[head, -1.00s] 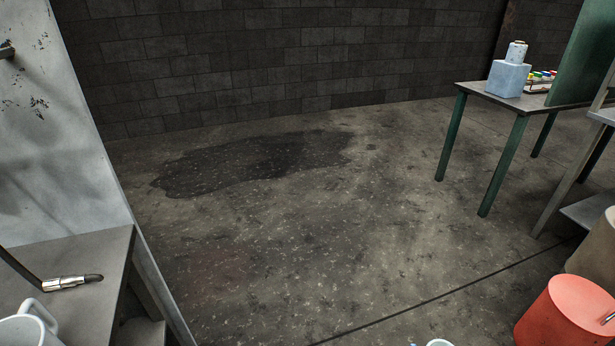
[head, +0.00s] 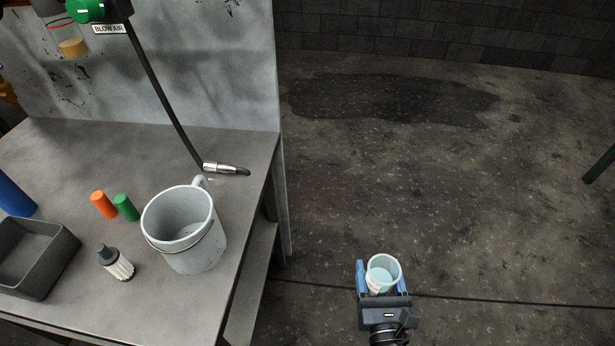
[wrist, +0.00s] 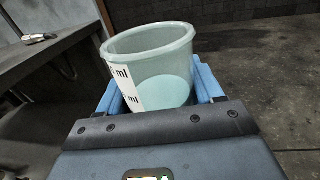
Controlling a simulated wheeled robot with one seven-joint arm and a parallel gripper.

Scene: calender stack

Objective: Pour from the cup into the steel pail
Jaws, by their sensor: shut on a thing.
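My gripper (head: 382,288) is shut on a translucent pale-green cup (head: 384,270), held upright over the floor to the right of the bench. In the wrist view the cup (wrist: 150,62) sits between the blue fingers, with a white label marked "ml" and a pale level of contents inside. A light grey steel pail (head: 190,245) with a handle stands upright on the bench near its right edge. The pail's inside shows from above, with a grey bottom. My gripper is apart from the pail, to its right and nearer me.
On the grey bench (head: 235,265) are a grey tray (head: 60,262), a dropper bottle (head: 116,262), orange (head: 103,204) and green (head: 126,207) cylinders, and a blue cylinder (head: 14,196). A metal nozzle (head: 222,169) on a dark tube lies behind the pail. The floor between bench and gripper is clear.

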